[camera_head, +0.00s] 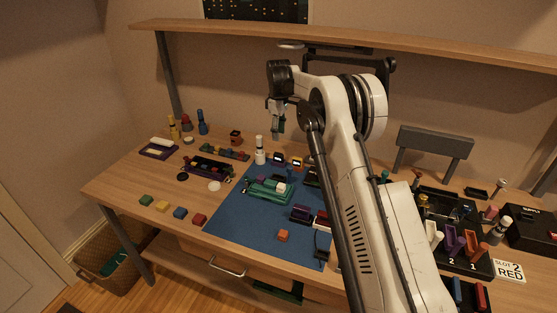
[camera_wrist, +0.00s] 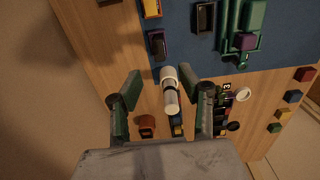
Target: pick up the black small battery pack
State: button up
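A small black box-shaped piece (camera_wrist: 205,18), which may be the black small battery pack, lies on the blue mat at the top of the wrist view. In the head view a dark piece (camera_head: 311,176), probably the same one, shows partly behind my arm. My gripper (camera_wrist: 161,83) is open and empty, its two green-grey fingers apart. In the head view my gripper (camera_head: 278,130) hangs above the back of the table, near the mat's back edge. A white-and-black bottle (camera_wrist: 170,90) shows between the fingers, below them; I see no contact.
A tool tray (camera_head: 465,262) stands at right. A shelf (camera_head: 220,29) runs above the table.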

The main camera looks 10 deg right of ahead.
aim_at(279, 154)
notch_tip(279, 154, down, 12)
jog(key=shift+w+r+p, duration=0.15)
jog(key=shift+r+p, duration=0.1)
jog(key=shift+p, duration=0.35)
grip_shut()
